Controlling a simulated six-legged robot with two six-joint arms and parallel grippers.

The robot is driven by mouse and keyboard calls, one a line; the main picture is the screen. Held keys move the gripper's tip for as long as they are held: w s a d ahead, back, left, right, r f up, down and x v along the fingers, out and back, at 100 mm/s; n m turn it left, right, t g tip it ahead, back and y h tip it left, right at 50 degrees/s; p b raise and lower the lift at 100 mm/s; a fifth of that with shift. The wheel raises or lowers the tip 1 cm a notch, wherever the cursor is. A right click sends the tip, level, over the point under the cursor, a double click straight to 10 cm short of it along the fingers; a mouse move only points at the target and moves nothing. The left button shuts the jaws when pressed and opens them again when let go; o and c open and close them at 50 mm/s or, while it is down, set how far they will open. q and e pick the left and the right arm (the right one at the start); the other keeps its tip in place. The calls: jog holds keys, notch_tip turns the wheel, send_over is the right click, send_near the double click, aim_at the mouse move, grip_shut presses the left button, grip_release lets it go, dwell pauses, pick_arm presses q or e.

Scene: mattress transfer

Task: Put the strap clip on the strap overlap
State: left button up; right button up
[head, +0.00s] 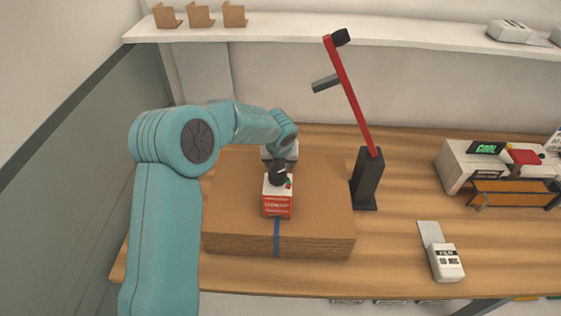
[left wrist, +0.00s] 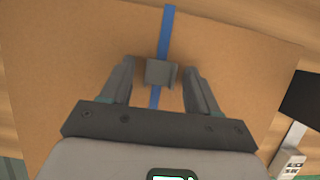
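The brown cardboard stack (head: 325,215) lies on the wooden bench, with a blue strap (head: 277,237) down its front face. In the left wrist view the strap (left wrist: 166,30) crosses the top of the stack (left wrist: 65,55). A small grey strap clip (left wrist: 161,73) sits over the strap, between the fingers of my left gripper (left wrist: 161,77). Both fingers are spread, with a narrow gap on each side of the clip. I cannot tell whether the clip rests on the strap. My left arm hides the fingers and clip in the head view. My right gripper is not in view.
A red-and-white labelled block (head: 277,205) shows above the stack's front part. A black stand with a red lever (head: 350,95) is just right of the stack. A shelf (head: 330,36) runs behind.

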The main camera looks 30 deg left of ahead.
pick_arm(q)
jog(key=shift+r, duration=0.1)
jog(key=shift+d+r, duration=0.1)
jog(key=shift+r, duration=0.1)
jog(key=shift+s+r, duration=0.1)
jog(key=shift+r, duration=0.25)
jog(key=v, duration=1.1)
jog(key=shift+b, duration=0.3)
jog(key=shift+s, duration=0.2)
